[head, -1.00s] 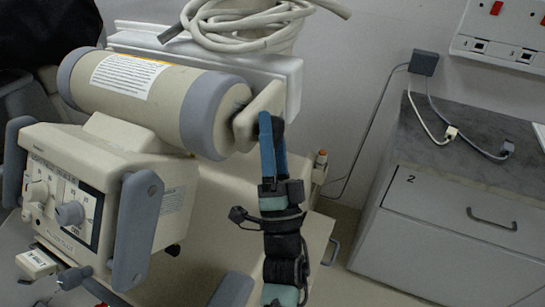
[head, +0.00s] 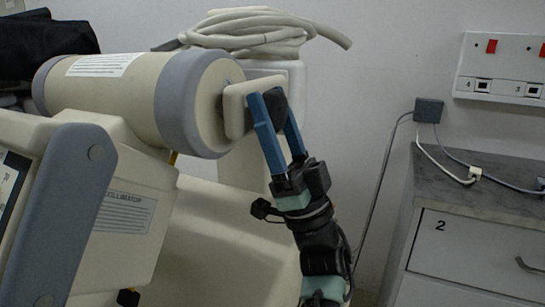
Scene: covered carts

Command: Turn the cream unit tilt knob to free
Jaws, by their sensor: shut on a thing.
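The cream unit (head: 125,112) is a horizontal cylinder with grey end bands, on the left and centre of the head view. A cream bracket (head: 236,108) stands at its right end. A dark tilt knob (head: 275,113) sits on the bracket's right side. My gripper (head: 272,97) reaches up from below right with two long blue fingers. The fingers are shut on the knob, one on each side of it, and partly hide it. I cannot read any mark that shows the knob's setting.
A cream collimator housing (head: 125,220) with a grey handle (head: 62,215) hangs below the cylinder. A coiled pale hose (head: 255,30) lies above. At the right stands a grey cabinet (head: 470,255) with a socket panel (head: 505,70) on the wall above. Open floor is barely visible.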

